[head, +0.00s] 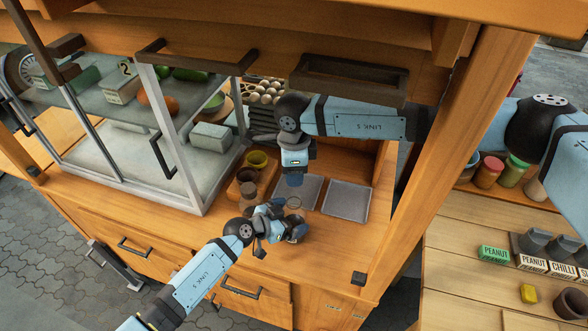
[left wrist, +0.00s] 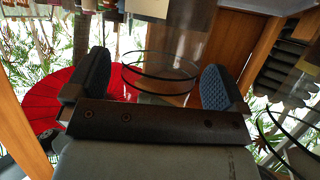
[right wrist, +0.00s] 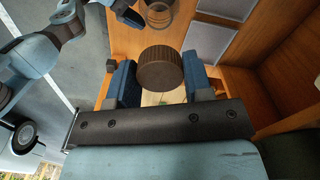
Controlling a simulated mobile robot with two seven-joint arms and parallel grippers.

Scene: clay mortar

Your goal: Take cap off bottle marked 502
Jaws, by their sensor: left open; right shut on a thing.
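A brown ridged round cap (right wrist: 160,68) sits between the fingers of my right gripper (right wrist: 160,84), which is shut on it. In the head view my right gripper (head: 294,180) points down above the counter; the cap is hidden there. A clear glass bottle (head: 294,204) stands on the counter below it. My left gripper (head: 290,229) is open just in front of the bottle. In the left wrist view the clear round glass (left wrist: 160,75) shows between the spread fingers of my left gripper (left wrist: 153,85). I cannot read a 502 mark in any view.
A glass display case (head: 150,130) is further left, and a wooden post (head: 440,150) is at right.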

